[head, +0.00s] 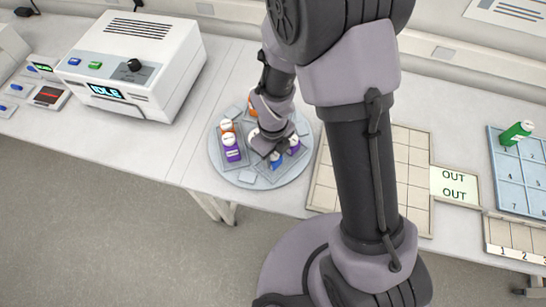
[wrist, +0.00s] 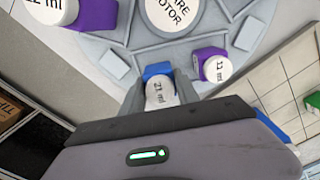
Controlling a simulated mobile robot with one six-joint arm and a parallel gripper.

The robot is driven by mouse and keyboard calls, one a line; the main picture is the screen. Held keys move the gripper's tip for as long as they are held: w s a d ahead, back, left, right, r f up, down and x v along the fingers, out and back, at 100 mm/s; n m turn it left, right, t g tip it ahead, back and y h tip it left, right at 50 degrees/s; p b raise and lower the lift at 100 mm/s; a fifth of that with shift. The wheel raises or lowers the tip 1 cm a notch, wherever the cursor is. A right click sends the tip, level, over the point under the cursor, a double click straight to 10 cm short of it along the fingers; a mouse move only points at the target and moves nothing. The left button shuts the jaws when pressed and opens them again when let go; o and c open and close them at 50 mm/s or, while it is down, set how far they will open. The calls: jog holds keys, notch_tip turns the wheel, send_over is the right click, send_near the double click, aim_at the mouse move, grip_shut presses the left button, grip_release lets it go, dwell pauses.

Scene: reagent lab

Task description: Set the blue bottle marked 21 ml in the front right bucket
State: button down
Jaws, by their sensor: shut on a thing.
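My gripper (wrist: 160,92) is shut on a blue bottle with a white cap marked 21 ml (wrist: 160,94), one finger on each side of it. In the head view the blue bottle (head: 276,162) shows just below my gripper (head: 273,150), at the front right bucket (head: 268,176) of the round grey rotor (head: 219,160). A purple bottle (head: 294,147) is beside it; its cap reads 12 ml in the wrist view (wrist: 218,68). My wrist hides part of the bucket, and I cannot tell whether the blue bottle touches its floor.
The left bucket (head: 235,163) holds a purple bottle (head: 232,153) and an orange-bodied one (head: 227,128). A white machine reading IDLE (head: 145,62) stands at the left. A gridded tray (head: 408,180), an OUT sign (head: 454,185) and a green bottle (head: 517,133) are at the right.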

notch_tip(320, 180, down, 2)
jog(key=shift+w+f, duration=0.1)
jog(key=shift+w, duration=0.05)
jog(key=shift+b, duration=0.3)
jog(key=c, duration=0.9)
grip_release()
